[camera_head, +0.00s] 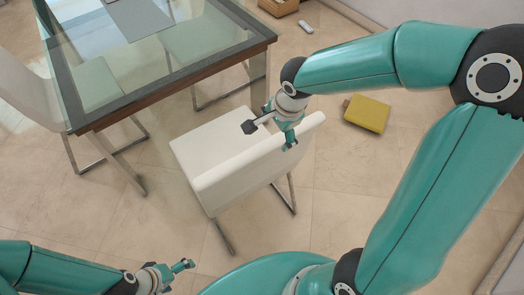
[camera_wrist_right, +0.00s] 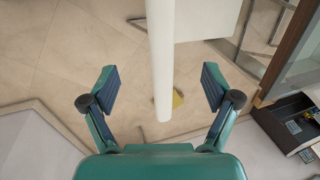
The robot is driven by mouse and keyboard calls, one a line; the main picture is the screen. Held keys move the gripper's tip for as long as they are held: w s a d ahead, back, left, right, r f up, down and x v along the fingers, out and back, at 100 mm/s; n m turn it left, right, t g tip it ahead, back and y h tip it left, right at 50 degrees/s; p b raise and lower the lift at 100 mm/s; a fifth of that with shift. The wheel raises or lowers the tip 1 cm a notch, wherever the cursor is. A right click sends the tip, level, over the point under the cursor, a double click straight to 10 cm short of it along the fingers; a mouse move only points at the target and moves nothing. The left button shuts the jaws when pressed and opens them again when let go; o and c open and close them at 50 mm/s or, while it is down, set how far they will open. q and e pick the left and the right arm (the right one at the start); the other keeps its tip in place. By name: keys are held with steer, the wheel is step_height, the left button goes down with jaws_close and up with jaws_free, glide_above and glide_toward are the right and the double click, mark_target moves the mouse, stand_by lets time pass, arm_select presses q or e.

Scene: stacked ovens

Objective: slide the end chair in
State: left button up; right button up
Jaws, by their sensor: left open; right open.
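The white end chair (camera_head: 212,140) stands at the near end of the glass table (camera_head: 160,100), its backrest toward me and its seat toward the table. My right gripper (camera_head: 271,135) is open at the top of the backrest, near its right end. In the right wrist view the backrest's edge (camera_wrist_right: 162,70) runs between the spread fingers of my right gripper (camera_wrist_right: 160,88), with a gap on each side. My left gripper (camera_head: 180,273) is at the bottom left, open and empty, away from the chair.
Another white chair (camera_head: 28,92) stands at the table's left side. A yellow object (camera_head: 367,114) lies on the floor right of the end chair. A wicker basket (camera_head: 278,7) and a small white object (camera_head: 306,27) are at the back. Tiled floor left of the end chair is clear.

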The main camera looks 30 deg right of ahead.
mark_target(271, 144)
steer(key=b+x, duration=0.3)
steer(key=x, duration=0.4)
steer(key=shift+f, duration=0.25)
steer(key=b+x, duration=0.5)
steer(key=b, duration=0.1)
steer(key=shift+b, duration=0.4)
steer(key=shift+s+f, duration=0.1)
jaws_close()
steer(key=shift+w+a, duration=0.15)
steer(key=shift+w, duration=0.95)
steer(key=shift+w+a, duration=0.1)
steer(key=shift+w, duration=1)
steer(key=shift+w+a+p, duration=0.15)
steer(key=shift+w+p, duration=0.1)
steer(key=shift+w, duration=0.9)
steer(key=shift+w+a+p, duration=0.1)
steer(key=shift+w+p, duration=0.15)
steer(key=shift+w, duration=0.95)
